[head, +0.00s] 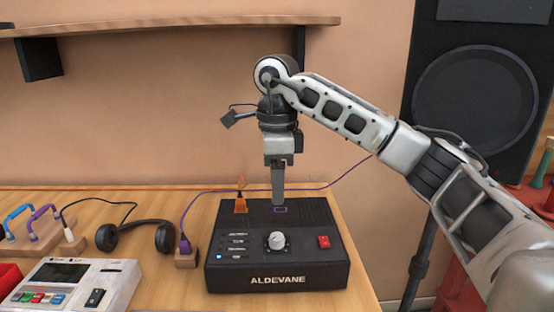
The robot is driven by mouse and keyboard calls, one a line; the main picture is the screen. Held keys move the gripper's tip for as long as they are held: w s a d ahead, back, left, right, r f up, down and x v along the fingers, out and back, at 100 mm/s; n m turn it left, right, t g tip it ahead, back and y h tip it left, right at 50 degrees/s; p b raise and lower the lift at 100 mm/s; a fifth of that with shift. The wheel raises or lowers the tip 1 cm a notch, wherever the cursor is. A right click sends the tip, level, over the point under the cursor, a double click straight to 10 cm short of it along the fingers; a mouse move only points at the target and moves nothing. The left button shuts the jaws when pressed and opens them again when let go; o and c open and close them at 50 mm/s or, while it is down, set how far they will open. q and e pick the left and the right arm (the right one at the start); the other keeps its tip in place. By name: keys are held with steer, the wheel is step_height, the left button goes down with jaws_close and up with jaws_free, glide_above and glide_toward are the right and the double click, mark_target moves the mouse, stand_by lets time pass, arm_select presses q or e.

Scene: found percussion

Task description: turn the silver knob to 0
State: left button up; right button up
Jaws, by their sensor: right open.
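The dial's markings are too small to read. My right gripper (278,202) points straight down over the rear part of the box, behind the knob and apart from it. Its fingers overlap in this view, and nothing shows held between them. My left gripper is not in view.
On the box are a red switch (323,242), several sliders (233,242) and an orange plug (241,205). A purple plug (185,246), headphones (135,234) and a white card terminal (72,283) stand left. A black speaker (474,95) rises at right. A shelf (170,25) hangs above.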

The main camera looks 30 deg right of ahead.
arm_select(q)
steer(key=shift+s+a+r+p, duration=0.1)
steer(key=shift+p, duration=0.4)
arm_select(e)
step_height(320, 180, up, 4)
steer(key=shift+r, duration=0.25)
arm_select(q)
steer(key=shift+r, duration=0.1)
